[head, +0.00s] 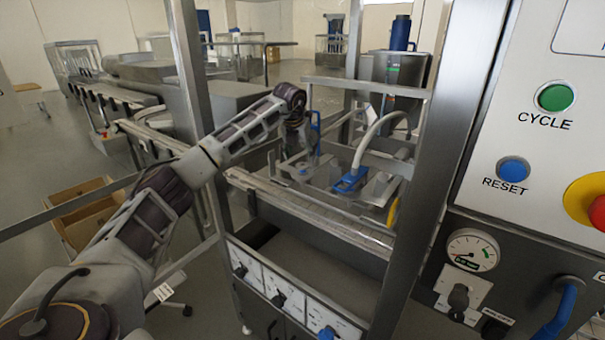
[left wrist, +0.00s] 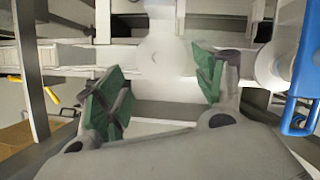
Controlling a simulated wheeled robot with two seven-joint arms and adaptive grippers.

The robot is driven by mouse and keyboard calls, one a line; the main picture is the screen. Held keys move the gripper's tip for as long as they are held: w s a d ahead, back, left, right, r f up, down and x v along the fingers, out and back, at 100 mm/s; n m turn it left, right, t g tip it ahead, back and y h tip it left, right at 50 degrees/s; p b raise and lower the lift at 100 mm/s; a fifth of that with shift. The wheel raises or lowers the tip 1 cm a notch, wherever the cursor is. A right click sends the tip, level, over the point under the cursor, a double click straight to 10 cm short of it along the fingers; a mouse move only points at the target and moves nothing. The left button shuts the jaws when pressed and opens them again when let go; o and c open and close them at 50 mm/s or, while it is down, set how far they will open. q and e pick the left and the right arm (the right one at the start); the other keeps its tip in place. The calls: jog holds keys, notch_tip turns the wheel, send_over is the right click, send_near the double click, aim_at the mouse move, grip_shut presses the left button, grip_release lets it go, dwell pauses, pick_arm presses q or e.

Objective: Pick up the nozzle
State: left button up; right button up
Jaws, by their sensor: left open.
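My left arm reaches from the lower left into the metal machine frame. My left gripper (head: 300,168) is small in the head view, low inside the frame. In the left wrist view the left gripper (left wrist: 157,88) is open, its green-padded fingers wide apart with nothing held between them. A pale rounded part (left wrist: 165,60) lies beyond the fingers; I cannot tell if it is the nozzle. A blue fitting (head: 350,182) on a pale hose sits to the right of the gripper and may be the nozzle. My right gripper is not in view.
A blue handle (left wrist: 305,85) stands close at the right in the left wrist view. Metal posts (head: 440,130) and a front rail (head: 310,208) bound the work area. A control panel (head: 530,110) with buttons is at the right. An open cardboard box (head: 78,200) is at the left.

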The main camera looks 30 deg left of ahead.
aim_at(302, 166)
pick_arm(q)
jog(key=shift+w+f, duration=0.2)
jog(key=shift+f, duration=0.4)
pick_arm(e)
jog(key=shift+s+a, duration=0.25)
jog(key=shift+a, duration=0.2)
pick_arm(q)
jog(key=shift+f, duration=0.1)
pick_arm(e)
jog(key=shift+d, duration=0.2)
pick_arm(q)
jog(key=shift+w+a+f, duration=0.1)
jog(key=shift+w+f, duration=0.15)
jog(key=shift+f, duration=0.2)
jog(key=p+x, duration=0.1)
jog(key=x, duration=0.1)
jog(key=shift+w+a+f, duration=0.1)
jog(key=shift+w+f, duration=0.05)
jog(key=shift+f, duration=0.2)
jog(key=shift+w+f, duration=0.2)
jog(key=shift+f, duration=0.4)
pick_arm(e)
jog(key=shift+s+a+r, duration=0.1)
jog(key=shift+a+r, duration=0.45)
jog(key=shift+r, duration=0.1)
